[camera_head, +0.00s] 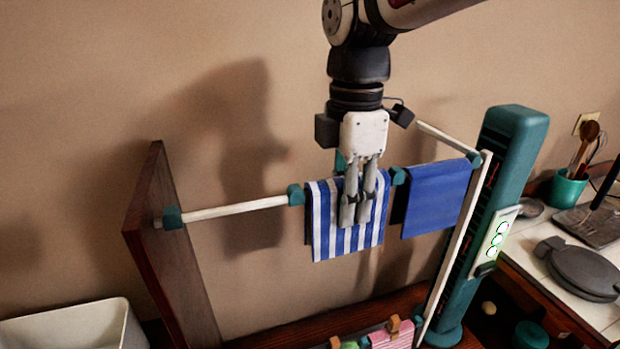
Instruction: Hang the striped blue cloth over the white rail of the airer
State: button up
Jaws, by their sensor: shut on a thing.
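The striped blue cloth (325,228), blue and white, hangs at the white rail (238,209) of the airer, between two teal clips on the rail. My gripper (357,215) points down in front of the cloth, with its fingers close together and shut on it near its upper middle. The gripper hides part of the cloth and of the rail. How far the cloth reaches behind the rail cannot be seen.
A plain blue cloth (437,198) hangs just right on the same rail. A teal post (507,170) stands at right, a dark wood panel (168,240) at left. Lower down are pegs and a pink striped cloth (392,337). A counter with a black pan (580,270) is far right.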

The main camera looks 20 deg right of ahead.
jog(key=o, duration=1.2)
jog(key=shift+o, duration=0.2)
jog(key=shift+r, duration=0.1)
